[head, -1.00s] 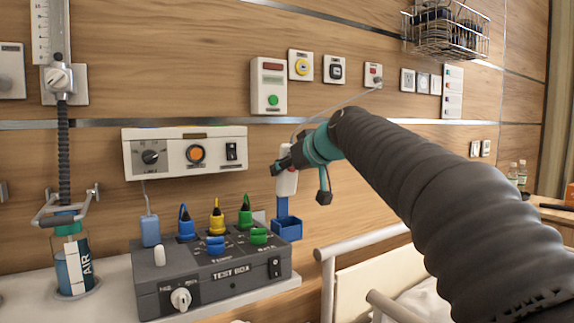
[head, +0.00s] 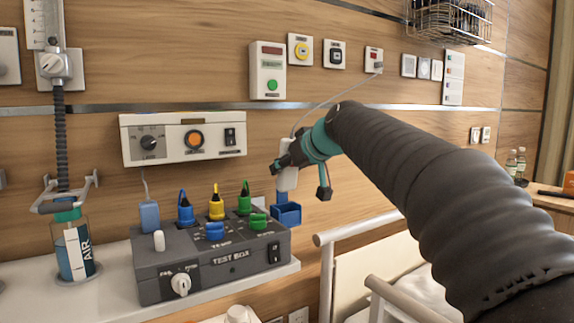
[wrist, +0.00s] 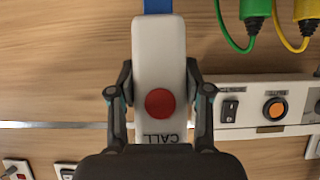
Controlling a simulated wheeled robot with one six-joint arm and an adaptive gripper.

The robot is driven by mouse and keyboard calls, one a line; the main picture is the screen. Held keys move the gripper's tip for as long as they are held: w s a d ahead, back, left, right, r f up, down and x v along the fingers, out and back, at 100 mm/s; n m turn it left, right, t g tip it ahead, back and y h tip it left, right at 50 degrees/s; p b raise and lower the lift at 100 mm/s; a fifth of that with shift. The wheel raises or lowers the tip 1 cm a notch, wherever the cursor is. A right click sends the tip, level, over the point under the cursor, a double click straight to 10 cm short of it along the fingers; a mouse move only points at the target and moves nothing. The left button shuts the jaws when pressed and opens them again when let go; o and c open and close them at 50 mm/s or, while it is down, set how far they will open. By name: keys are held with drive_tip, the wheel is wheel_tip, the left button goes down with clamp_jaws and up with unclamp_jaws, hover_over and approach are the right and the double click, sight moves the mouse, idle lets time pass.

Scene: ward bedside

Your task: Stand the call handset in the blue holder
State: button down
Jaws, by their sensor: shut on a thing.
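The call handset is white with a red button and the word CALL; it fills the middle of the wrist view (wrist: 158,60). My gripper (wrist: 160,92) is shut on its sides. In the head view my gripper (head: 290,163) holds the handset (head: 286,180) roughly upright, just above the blue holder (head: 287,214). The holder is a small open box on the wall with a blue back strip rising behind the handset. Part of that strip shows at the top of the wrist view. I cannot tell whether the handset's lower end touches the holder. A thin grey cord runs from the handset to a wall socket (head: 374,61).
A grey test box (head: 215,265) with coloured plugs stands on a shelf left of the holder. A white control panel (head: 183,139) is on the wall above it. A bed rail (head: 350,235) lies below right of the holder. A wire basket (head: 450,20) hangs upper right.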

sight(283, 200)
drive_tip(key=shift+s+d+f, duration=0.1)
drive_tip(key=shift+d+f, duration=0.05)
drive_tip(key=shift+f, duration=0.55)
drive_tip(key=shift+f+g+h+p, duration=0.4)
drive_tip(key=shift+g+p, duration=0.15)
drive_tip(key=shift+g, duration=0.05)
idle(0.4)
drive_tip(key=shift+a+f+g, duration=0.2)
drive_tip(key=shift+f+g, duration=0.1)
drive_tip(key=shift+f, duration=0.15)
idle(0.4)
drive_tip(key=shift+w+a, duration=0.25)
drive_tip(key=shift+w, duration=0.3)
drive_tip(key=shift+f+b, duration=1.8)
drive_tip(key=shift+f, duration=0.45)
idle(1.7)
